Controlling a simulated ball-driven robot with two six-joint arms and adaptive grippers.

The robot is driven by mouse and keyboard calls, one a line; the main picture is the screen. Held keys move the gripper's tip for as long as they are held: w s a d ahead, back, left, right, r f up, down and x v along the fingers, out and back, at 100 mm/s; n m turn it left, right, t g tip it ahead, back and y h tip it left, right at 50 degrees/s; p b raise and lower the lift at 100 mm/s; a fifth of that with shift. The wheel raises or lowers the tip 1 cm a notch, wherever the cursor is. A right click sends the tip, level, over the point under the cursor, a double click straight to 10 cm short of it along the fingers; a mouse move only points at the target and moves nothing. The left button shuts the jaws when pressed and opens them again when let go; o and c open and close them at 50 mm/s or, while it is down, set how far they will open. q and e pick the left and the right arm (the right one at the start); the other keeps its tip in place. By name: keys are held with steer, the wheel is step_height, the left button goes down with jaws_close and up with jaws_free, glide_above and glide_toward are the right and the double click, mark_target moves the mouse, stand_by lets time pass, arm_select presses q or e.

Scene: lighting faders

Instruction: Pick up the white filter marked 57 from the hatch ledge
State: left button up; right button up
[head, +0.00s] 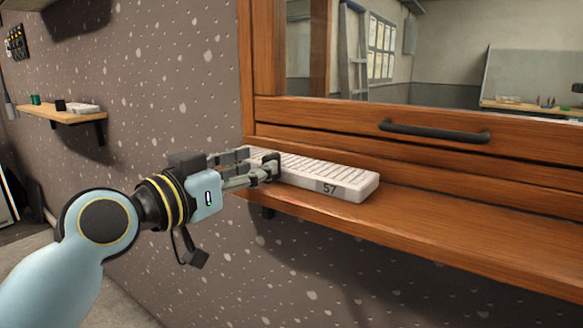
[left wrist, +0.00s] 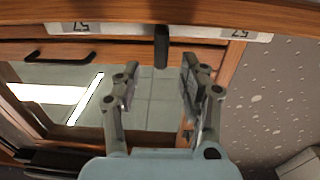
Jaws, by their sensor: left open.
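The white filter (head: 330,177) is a flat ribbed slab marked 57, lying on the wooden hatch ledge (head: 440,226). In the left wrist view its pale edge (left wrist: 130,29) runs along the top, with two upside-down 57 labels. My left gripper (head: 268,168) is at the filter's left end in the head view, its fingers overlapping that end. In the left wrist view the gripper (left wrist: 160,85) is open, its fingers apart with no filter seen between them. I cannot tell whether a finger touches the filter. My right gripper is not in view.
The hatch frame rises behind the ledge, with a dark bar handle (head: 434,132) above the filter. The ledge right of the filter is clear. A small wooden shelf (head: 62,115) with small items hangs on the speckled wall at left.

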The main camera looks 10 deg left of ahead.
mark_target(264, 160)
arm_select(q)
steer(key=x, duration=0.5)
steer(key=shift+r+p, duration=0.1)
steer(key=shift+p, duration=0.3)
steer(key=shift+a, duration=0.1)
steer(key=shift+c, duration=0.2)
jaws_close()
